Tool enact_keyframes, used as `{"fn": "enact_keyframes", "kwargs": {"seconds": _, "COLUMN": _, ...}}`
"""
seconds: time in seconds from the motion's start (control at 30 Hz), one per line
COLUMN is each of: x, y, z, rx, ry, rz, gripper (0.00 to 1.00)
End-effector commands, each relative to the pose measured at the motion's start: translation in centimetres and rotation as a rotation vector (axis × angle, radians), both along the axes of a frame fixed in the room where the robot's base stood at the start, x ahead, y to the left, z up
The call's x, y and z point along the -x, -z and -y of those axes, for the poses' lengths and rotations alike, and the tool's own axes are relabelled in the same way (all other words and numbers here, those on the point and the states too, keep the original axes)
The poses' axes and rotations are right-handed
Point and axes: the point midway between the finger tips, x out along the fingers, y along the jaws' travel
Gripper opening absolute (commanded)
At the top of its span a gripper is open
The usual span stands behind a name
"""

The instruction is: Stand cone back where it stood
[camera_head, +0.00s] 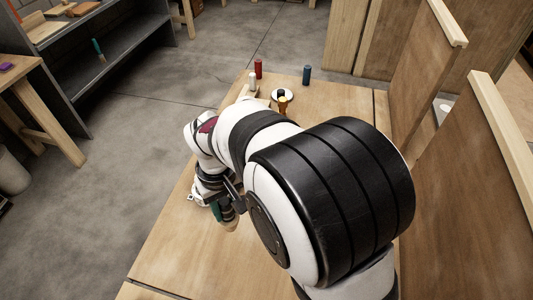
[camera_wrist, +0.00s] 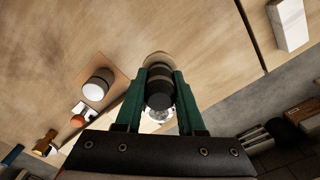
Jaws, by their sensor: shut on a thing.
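My gripper (camera_wrist: 166,76) has green fingers and is shut on a banded piece (camera_wrist: 158,96), which I take to be the cone. It has a tan end, dark bands and a pale, shiny end towards the camera. Its full outline is hidden by the fingers and the end-on view. In the head view my gripper (camera_head: 228,209) is low at the left side of the wooden table (camera_head: 175,255), and a tan end of the held piece (camera_head: 232,226) shows below it. I cannot tell whether it touches the table.
A dark cylinder with a white top (camera_wrist: 97,88) stands on a square tan plate beside my gripper. At the table's far end are a red cylinder (camera_head: 258,68), a blue cylinder (camera_head: 307,76) and a white disc (camera_head: 277,95). Wooden panels (camera_head: 430,75) rise at right.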

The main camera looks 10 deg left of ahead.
Motion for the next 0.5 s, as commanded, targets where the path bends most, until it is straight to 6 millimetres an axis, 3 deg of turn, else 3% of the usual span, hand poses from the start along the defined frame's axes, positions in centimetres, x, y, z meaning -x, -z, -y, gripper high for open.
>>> {"fn": "enact_keyframes", "kwargs": {"seconds": 0.3, "x": 0.1, "y": 0.1, "z": 0.0, "rx": 0.0, "ry": -0.002, "rz": 0.0, "gripper": 0.0}}
{"fn": "enact_keyframes", "kwargs": {"seconds": 0.5, "x": 0.2, "y": 2.4, "z": 0.1, "rx": 0.003, "ry": -0.002, "rz": -0.003, "gripper": 0.0}}
